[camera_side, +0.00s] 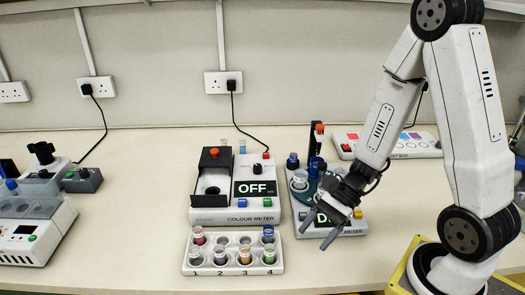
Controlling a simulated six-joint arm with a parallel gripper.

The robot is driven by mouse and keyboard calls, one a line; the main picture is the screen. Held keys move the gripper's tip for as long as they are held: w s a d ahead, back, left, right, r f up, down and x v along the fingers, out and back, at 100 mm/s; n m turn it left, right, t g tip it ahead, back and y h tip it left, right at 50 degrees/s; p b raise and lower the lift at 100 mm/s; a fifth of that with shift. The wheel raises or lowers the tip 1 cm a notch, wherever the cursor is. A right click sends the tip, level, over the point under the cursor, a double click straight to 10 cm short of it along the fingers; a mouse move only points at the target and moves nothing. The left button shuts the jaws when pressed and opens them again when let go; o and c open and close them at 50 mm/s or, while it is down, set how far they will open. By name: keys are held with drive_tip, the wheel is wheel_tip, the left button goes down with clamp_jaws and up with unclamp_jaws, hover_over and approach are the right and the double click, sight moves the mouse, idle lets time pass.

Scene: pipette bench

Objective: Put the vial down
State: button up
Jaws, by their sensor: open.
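My gripper (316,236) is open, pointing down and left, with nothing visible between its fingers. It is right of the white vial rack (189,266) and in front of a second meter. The rack has a front row numbered 1 to 4, with a vial in each place, such as the purple one (220,257) at 2 and the green one (269,256) at 4. In its back row, a red vial (198,236) stands at the left end and a blue-capped vial (268,234) at the right end. Which vial the task means cannot be told.
The colour meter (230,217) stands behind the rack, its dark lid raised and display reading OFF. The second meter (334,230), with blue-capped parts, is partly hidden by my gripper. A mixing box (400,146) lies behind. Other instruments (33,228) stand left.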

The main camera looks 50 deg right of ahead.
drive_tip(key=n+g+h, duration=0.1)
drive_tip(key=n, duration=0.1)
drive_tip(key=s+n+g+h, duration=0.1)
drive_tip(key=n, duration=0.1)
drive_tip(key=s+d+f+n+g+h, duration=0.1)
drive_tip(key=n+h, duration=0.1)
drive_tip(key=shift+s, duration=0.25)
drive_tip(key=d+n+h, duration=0.1)
drive_tip(key=n+h, duration=0.1)
drive_tip(key=n, duration=0.1)
drive_tip(key=shift+w+d+r+h, duration=0.1)
drive_tip(key=shift+d+h, duration=0.2)
drive_tip(key=shift+d, duration=0.05)
drive_tip(key=w+d+r+n+t+h, duration=0.2)
drive_tip(key=w+r+n+t+h, duration=0.2)
drive_tip(key=n, duration=0.5)
drive_tip(key=shift+w+h, duration=0.3)
drive_tip(key=shift+w, duration=0.7)
drive_tip(key=shift+f, duration=0.1)
drive_tip(key=shift+c, duration=0.2)
